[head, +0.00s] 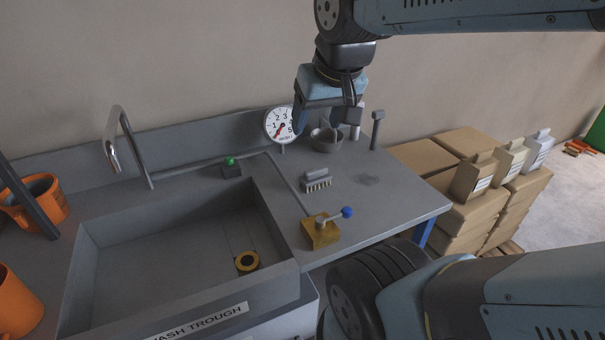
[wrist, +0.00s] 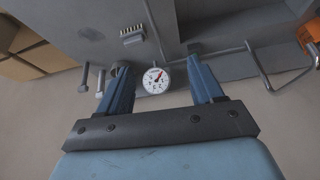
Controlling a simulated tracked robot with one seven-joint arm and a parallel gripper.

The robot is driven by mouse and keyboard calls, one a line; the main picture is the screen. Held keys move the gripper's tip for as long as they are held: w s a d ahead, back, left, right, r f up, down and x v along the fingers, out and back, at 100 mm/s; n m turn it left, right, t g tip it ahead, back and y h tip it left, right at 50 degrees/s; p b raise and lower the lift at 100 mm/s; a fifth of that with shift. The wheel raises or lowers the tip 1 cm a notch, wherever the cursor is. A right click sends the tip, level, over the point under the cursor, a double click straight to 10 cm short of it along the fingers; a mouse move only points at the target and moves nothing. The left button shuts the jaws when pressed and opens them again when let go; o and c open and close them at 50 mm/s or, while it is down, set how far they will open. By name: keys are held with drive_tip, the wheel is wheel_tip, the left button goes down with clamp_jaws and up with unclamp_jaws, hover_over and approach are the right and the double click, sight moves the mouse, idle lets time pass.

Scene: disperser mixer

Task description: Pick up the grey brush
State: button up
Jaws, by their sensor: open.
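The grey brush (head: 317,180) lies on the grey bench top to the right of the sink, its pale bristles facing the front. It also shows in the wrist view (wrist: 132,36), near the top, beyond my fingertips. My gripper (head: 326,120) is open and empty, above the back of the bench near the dial and a grey bowl. In the wrist view my gripper's two blue fingers (wrist: 158,62) are spread wide, with the dial between them. The brush is apart from the gripper.
A round dial (head: 280,125) and a grey bowl (head: 327,141) stand behind the brush. A brass block valve with a blue knob (head: 320,232) is in front. The wash trough (head: 85,250) lies left. Cardboard boxes (head: 462,205) stand right.

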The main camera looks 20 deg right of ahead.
drive_tip(key=shift+o, duration=1.4)
drive_tip(key=w+d+f+m+g+h, duration=0.1)
drive_tip(key=w+d+f+m, duration=0.1)
drive_tip(key=w, duration=0.4)
drive_tip(key=w+d+f+m+g+h, duration=0.1)
drive_tip(key=w+d+f+m, duration=0.1)
drive_tip(key=w+f+m, duration=0.2)
drive_tip(key=shift+w+d+f+m+g, duration=0.3)
drive_tip(key=shift+w+m+g, duration=0.1)
drive_tip(key=shift+w+m, duration=0.75)
drive_tip(key=m+g+h, duration=0.2)
drive_tip(key=m, duration=0.6)
approach(315, 169)
drive_tip(key=x, duration=0.7)
drive_tip(key=shift+w+d+f, duration=0.1)
drive_tip(key=shift+d+f, duration=0.1)
drive_tip(key=shift+d, duration=0.05)
drive_tip(key=shift+x, duration=2.6)
drive_tip(key=shift+s+a, duration=0.2)
drive_tip(key=c, duration=1.1)
